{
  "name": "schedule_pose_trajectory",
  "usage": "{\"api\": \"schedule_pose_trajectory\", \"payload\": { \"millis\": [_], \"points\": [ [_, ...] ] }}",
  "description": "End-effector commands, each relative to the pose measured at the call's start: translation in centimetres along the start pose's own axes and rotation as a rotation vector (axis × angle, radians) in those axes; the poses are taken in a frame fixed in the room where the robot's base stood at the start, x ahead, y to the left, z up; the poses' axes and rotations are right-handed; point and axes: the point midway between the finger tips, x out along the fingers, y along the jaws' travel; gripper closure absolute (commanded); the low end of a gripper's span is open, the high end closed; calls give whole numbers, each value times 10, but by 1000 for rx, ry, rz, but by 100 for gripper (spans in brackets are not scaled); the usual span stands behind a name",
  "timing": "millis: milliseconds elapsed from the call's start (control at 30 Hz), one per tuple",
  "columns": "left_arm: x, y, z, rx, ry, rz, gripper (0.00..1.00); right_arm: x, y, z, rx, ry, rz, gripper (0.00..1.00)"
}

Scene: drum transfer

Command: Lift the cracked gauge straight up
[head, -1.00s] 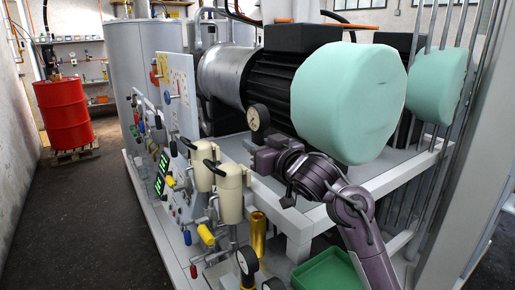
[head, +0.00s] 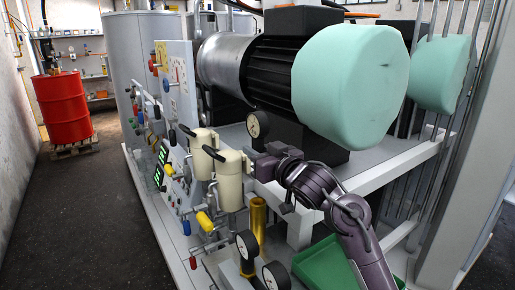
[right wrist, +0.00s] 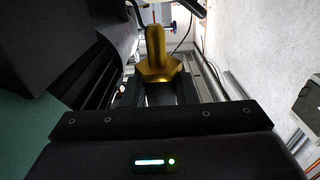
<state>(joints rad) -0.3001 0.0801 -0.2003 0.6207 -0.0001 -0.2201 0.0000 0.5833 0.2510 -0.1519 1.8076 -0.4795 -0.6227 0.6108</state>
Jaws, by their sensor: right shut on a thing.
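A round gauge (head: 257,124) with a pale dial and dark rim stands just above my right gripper (head: 253,165), in front of the black motor. No crack can be made out at this size. My right gripper is shut on the gauge. In the right wrist view a brass hex fitting with a short stem (right wrist: 155,60) sits between the dark fingers (right wrist: 152,92); the dial is not seen there. The gauge's lower part is hidden in the head view. My left gripper is not in view.
Cream canisters (head: 232,180) stand close left of my right gripper. Below are a brass cylinder (head: 257,217), two other gauges (head: 246,245) and a green tray (head: 322,265). A mint-covered motor end (head: 350,90) overhangs above. A red drum (head: 62,110) stands far left beside open floor.

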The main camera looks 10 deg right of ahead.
Motion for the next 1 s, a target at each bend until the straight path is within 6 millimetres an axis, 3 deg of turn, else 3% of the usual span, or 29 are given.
{"api": "schedule_pose_trajectory", "payload": {
  "millis": [800, 1000],
  "points": [
    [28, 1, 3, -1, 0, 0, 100, 0, 0, 49, 0, 3, 0, 100],
    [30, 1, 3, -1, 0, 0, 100, 0, 0, 53, 0, 3, 0, 100]
  ]
}}
